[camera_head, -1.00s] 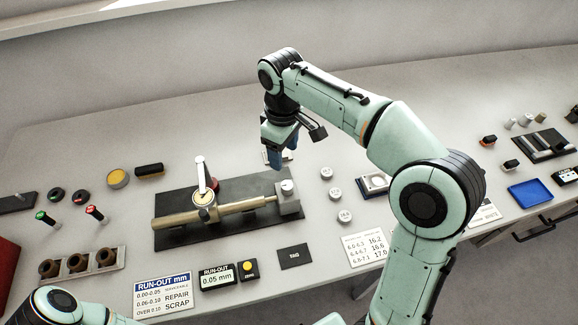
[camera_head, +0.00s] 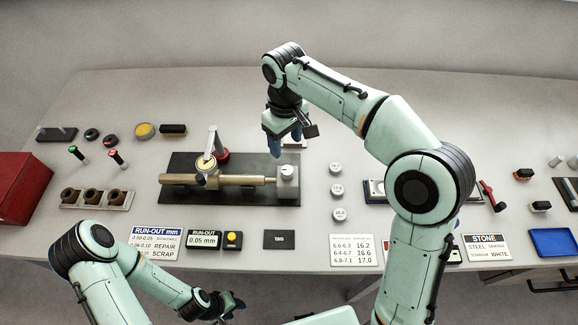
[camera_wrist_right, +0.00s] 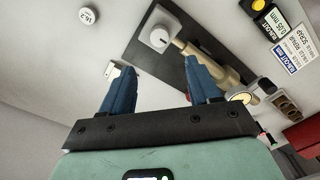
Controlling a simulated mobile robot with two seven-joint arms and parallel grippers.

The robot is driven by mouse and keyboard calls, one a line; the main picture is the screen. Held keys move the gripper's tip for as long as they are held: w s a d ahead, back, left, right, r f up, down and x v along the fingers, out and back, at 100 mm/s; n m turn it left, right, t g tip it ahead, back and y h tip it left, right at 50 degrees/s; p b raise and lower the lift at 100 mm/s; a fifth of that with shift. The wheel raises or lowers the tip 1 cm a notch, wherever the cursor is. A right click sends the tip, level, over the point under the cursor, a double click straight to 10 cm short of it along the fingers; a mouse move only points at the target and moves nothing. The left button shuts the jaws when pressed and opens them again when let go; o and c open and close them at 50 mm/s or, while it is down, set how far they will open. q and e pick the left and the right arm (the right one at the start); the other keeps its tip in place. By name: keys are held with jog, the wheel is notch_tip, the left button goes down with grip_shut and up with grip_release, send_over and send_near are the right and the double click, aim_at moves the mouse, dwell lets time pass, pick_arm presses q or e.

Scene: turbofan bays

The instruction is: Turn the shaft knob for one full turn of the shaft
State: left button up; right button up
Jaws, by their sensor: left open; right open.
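The brass shaft (camera_head: 235,180) lies level on a dark base plate (camera_head: 240,198), with a round dial gauge (camera_head: 207,166) over its left part. At its right end is a grey block (camera_head: 287,190) with a pale round knob (camera_head: 287,172). The knob also shows in the right wrist view (camera_wrist_right: 158,37), beyond the fingertips. My right gripper (camera_head: 284,145) is open and empty, above the back right part of the plate and apart from the knob. Its blue fingers are spread in the right wrist view (camera_wrist_right: 157,66). My left gripper (camera_head: 232,303) is open, low at the front, off the bench.
A run-out display (camera_head: 204,240) and a black tag (camera_head: 279,239) lie in front of the plate. Several round weights (camera_head: 337,189) stand to its right. A rack of brown rings (camera_head: 95,198) and a red box (camera_head: 20,188) are at left. My right arm hides part of the right bench.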

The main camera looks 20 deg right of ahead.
aim_at(287, 170)
notch_tip(287, 170, down, 11)
jog(key=shift+s+f+b, duration=0.1)
jog(key=shift+b, duration=0.7)
pick_arm(q)
jog(key=shift+s+f, duration=1.15)
jog(key=shift+f, duration=0.1)
pick_arm(e)
jog(key=c, duration=1)
